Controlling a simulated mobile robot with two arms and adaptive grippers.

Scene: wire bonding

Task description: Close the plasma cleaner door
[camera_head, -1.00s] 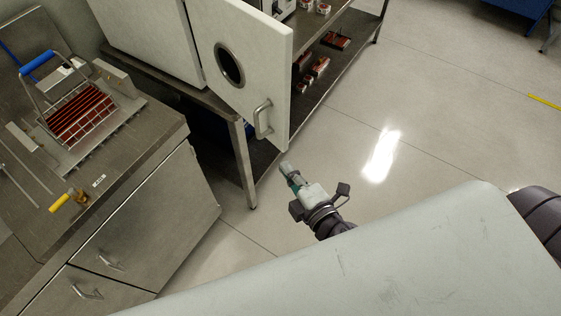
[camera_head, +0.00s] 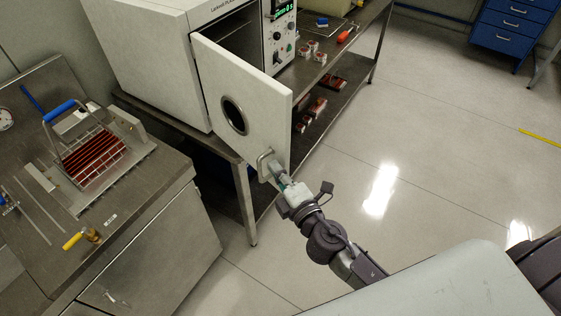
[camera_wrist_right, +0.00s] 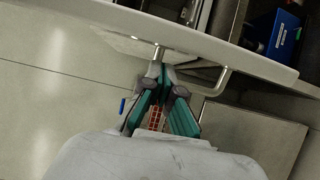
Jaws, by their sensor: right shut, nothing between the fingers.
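The plasma cleaner (camera_head: 152,60) is a white box on a metal bench. Its white door (camera_head: 215,85), with a round dark window, stands open and swung out towards me. The door's metal bar handle (camera_head: 265,165) is near its lower free edge. My right gripper (camera_head: 274,170) is shut and empty, its tips at the handle in the head view. In the right wrist view, the fingertips (camera_wrist_right: 160,68) are beside one end of the handle (camera_wrist_right: 222,82), just below the door edge (camera_wrist_right: 190,38). I cannot tell whether they touch it. My left gripper is not in view.
A metal cabinet (camera_head: 150,215) on the left carries a rack of reddish strips (camera_head: 92,160) with a blue handle and a yellow-handled tool (camera_head: 82,238). The bench's lower shelf holds small red-brown parts (camera_head: 318,106). The floor right of the door is clear.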

